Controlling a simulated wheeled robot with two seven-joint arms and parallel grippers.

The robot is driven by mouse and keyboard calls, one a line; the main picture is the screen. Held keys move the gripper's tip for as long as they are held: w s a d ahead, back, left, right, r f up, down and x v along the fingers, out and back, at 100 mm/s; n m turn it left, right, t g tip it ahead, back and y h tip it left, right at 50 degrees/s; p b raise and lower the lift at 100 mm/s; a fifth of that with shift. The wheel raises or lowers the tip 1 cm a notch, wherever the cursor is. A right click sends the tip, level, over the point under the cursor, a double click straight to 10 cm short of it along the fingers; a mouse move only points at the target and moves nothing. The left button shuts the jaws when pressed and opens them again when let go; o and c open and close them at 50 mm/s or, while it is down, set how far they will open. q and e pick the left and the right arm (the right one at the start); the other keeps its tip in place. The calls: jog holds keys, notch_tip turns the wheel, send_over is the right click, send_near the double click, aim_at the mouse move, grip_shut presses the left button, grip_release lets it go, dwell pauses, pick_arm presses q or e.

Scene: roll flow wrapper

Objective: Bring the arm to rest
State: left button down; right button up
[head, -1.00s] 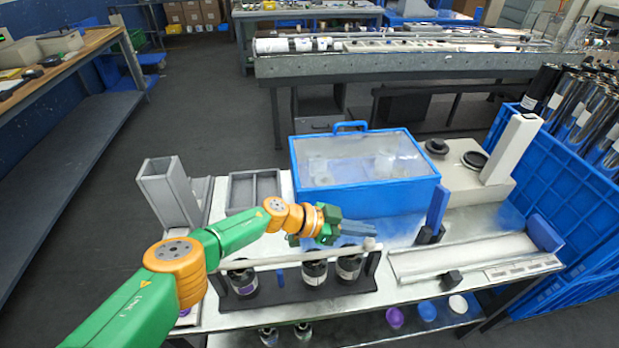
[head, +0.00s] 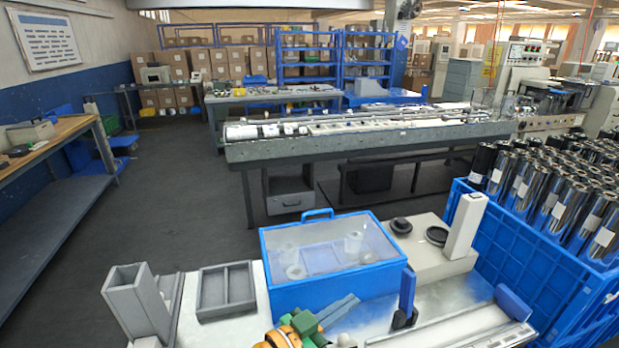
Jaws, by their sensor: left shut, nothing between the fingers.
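My left gripper (head: 338,312) shows at the bottom middle of the head view, in front of the blue box. Its grey fingers lie together with nothing between them. Its green and orange wrist (head: 290,333) is cut by the bottom edge, and the rest of the left arm is out of view. My right gripper is not in view.
A blue box with a clear lid (head: 330,262) stands on the metal worktable (head: 222,330). A divided grey tray (head: 226,292) and a grey upright holder (head: 135,302) are left of it. A blue crate (head: 530,265) of shiny rolls (head: 520,180) is at right. Open floor (head: 180,200) lies behind.

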pick_arm(q)
jog(key=s+a+f+n+g+y, duration=0.1)
jog(key=s+a+f+n+y, duration=0.4)
jog(key=a, duration=0.4)
jog(key=s+a+f+n+g+y, duration=0.2)
jog(key=s+a+f+n+y, duration=0.1)
jog(key=s+a+f+y, duration=0.5)
jog(key=s+a+f+g, duration=0.35)
jog(key=s+a, duration=0.25)
jog(key=s, duration=0.4)
jog(key=s+f+g+b, duration=0.1)
jog(key=s+f+g, duration=0.15)
jog(key=f, duration=1.55)
jog(key=s+a+f, duration=0.2)
jog(key=s+f, duration=0.7)
jog(key=s, duration=0.2)
jog(key=shift+s+a+f+g+y+b, duration=0.15)
jog(key=shift+s+a+g+y+b, duration=0.1)
jog(key=shift+s+g+y+b, duration=0.05)
